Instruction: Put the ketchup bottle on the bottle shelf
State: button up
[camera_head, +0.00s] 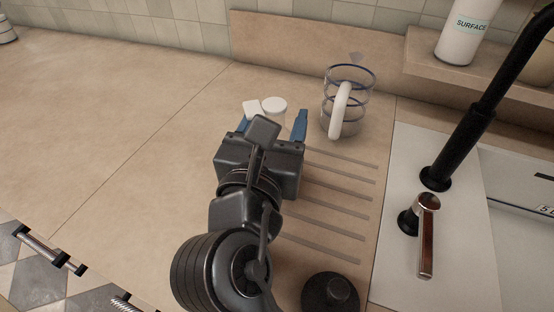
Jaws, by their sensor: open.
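My gripper (272,120) is open over the counter, with its two blue fingers apart and pointing away from the camera. A round white-topped object (274,104) shows between and just beyond the fingers. A smaller white piece (251,107) is beside it on the left, near the left finger. My gripper body hides their lower parts. I cannot tell whether either is the ketchup bottle, and no red bottle is visible. A raised ledge (440,68) at the back right bears a white bottle labelled "SURFACE" (461,30); I cannot tell if this is the bottle shelf.
A clear jug with blue rings and a white handle (341,108) stands close right of my gripper. A black tap (470,130), its lever (426,230) and a sink (520,180) are at right. A dark round object (331,293) is in front. The left counter is clear.

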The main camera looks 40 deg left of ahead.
jog(key=shift+c, duration=0.4)
grip_shut()
